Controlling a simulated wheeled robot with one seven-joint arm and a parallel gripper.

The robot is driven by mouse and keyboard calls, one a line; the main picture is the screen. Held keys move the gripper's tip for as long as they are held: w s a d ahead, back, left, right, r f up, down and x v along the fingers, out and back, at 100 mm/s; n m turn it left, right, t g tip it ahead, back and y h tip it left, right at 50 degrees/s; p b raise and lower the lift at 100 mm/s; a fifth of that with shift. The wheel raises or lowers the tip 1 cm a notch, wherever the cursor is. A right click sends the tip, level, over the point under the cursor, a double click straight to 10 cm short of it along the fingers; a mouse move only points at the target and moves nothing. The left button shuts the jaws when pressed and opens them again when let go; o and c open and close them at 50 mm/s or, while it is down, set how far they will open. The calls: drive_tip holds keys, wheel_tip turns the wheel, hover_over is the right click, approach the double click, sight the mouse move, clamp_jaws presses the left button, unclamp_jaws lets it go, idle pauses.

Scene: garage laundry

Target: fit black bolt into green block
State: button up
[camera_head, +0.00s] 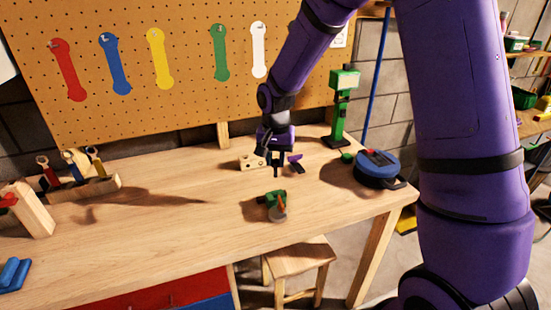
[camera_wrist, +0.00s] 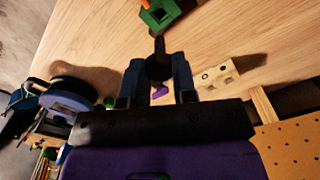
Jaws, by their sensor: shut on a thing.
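My gripper (camera_head: 277,162) is above the back right of the workbench, its fingers pointing down. In the wrist view, its two fingers are shut on the black bolt (camera_wrist: 158,65). The bolt's round head is between the fingers and its thin shank sticks out beyond them. The green block (camera_head: 271,198) sits on the bench nearer the front, apart from the bolt. An orange piece and a grey round part show at it. The green block is partly cut off at the top of the wrist view (camera_wrist: 158,14), where a dark hole shows.
A wooden block with holes (camera_head: 251,161) lies just left of my gripper. A small purple piece (camera_head: 296,158) lies to its right. A blue round case (camera_head: 378,168) and green stand (camera_head: 341,105) are further right. The bench (camera_head: 180,235) is clear at centre left.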

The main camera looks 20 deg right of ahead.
sight(276, 176)
drive_tip(key=shift+f, duration=4.35)
drive_tip(key=shift+f, duration=0.4)
drive_tip(key=shift+f, duration=0.2)
